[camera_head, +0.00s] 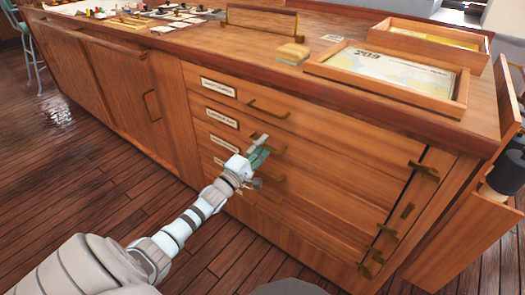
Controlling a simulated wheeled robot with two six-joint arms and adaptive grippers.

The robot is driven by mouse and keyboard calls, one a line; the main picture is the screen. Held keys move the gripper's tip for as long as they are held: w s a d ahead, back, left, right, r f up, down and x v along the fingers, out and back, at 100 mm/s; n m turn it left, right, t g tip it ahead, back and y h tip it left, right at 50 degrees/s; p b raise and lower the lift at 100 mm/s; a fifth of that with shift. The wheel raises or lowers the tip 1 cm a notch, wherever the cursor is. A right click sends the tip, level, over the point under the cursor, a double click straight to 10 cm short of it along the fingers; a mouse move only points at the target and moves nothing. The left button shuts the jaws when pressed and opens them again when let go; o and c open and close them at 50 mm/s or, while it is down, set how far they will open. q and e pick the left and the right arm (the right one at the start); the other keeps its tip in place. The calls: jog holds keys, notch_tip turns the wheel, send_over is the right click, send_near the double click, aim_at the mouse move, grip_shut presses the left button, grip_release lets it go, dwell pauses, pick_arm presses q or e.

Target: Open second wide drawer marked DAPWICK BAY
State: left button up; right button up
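A wooden chest has several wide drawers, each with a white label and a dark bar handle. The second wide drawer (325,152) from the top is shut, flush with the front; its label (222,118) is too small to read surely. Its handle (276,150) lies at my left gripper's upper finger and is partly hidden by it. My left gripper (261,161) is in front of the second and third drawers, fingers spread apart. Contact with the handle cannot be told. The lower handles are partly hidden behind the gripper. My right gripper is not in view.
The top drawer (300,118) is shut. Framed chart trays (390,76) and a small wooden block (293,52) lie on the top. Dark metal latches (423,171) line the chest's right edge. A cupboard door (128,88) is at left. Plank floor (60,190) is clear in front.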

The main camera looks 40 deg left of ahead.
pick_arm(q)
jog(key=shift+w+r, duration=0.1)
jog(key=shift+w, duration=0.15)
grip_shut()
